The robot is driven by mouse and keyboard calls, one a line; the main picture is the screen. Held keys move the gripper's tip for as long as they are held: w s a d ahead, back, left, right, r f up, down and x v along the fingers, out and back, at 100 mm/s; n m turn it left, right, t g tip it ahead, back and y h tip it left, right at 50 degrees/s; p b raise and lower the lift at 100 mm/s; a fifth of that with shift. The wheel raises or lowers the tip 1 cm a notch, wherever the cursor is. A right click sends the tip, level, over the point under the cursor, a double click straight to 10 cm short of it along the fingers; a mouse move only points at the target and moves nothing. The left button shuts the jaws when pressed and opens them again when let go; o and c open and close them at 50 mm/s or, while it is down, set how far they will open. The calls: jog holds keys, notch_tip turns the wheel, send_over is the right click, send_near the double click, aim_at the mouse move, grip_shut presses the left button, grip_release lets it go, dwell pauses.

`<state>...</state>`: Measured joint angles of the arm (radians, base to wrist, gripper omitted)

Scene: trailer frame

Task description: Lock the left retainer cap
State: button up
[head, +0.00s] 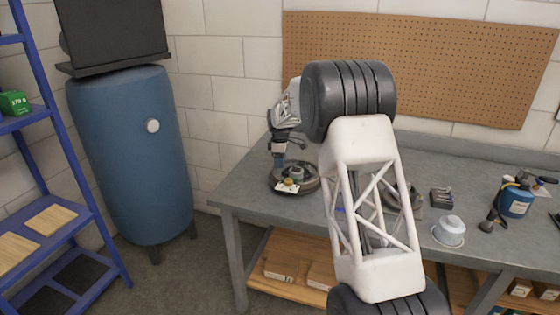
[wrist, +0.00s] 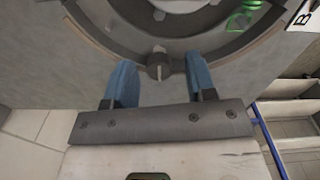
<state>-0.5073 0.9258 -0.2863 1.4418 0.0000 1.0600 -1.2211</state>
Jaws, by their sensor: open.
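The left retainer is a dark round fixture (head: 311,184) on the left end of the bench, with a small grey cap-like piece (head: 297,173) near its middle. My gripper (head: 279,160) is above the fixture's left side, pointing down. In the wrist view, my gripper (wrist: 161,63) is open, its two blue fingers on either side of a small dark knob with a pale upright tab (wrist: 158,71). The knob sits at the edge of a dark ring (wrist: 225,49). Contact between the fingers and the knob cannot be told.
The grey bench (head: 245,187) has clear room left of the fixture. A second round fixture (head: 413,198) is partly hidden behind my arm. A white cup-like cap (head: 449,231), a dark block (head: 440,197) and a blue canister (head: 515,201) stand further right. A blue tank (head: 130,165) stands left.

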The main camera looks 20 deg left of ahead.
jog(key=c, duration=0.9)
jog(key=shift+c, duration=0.2)
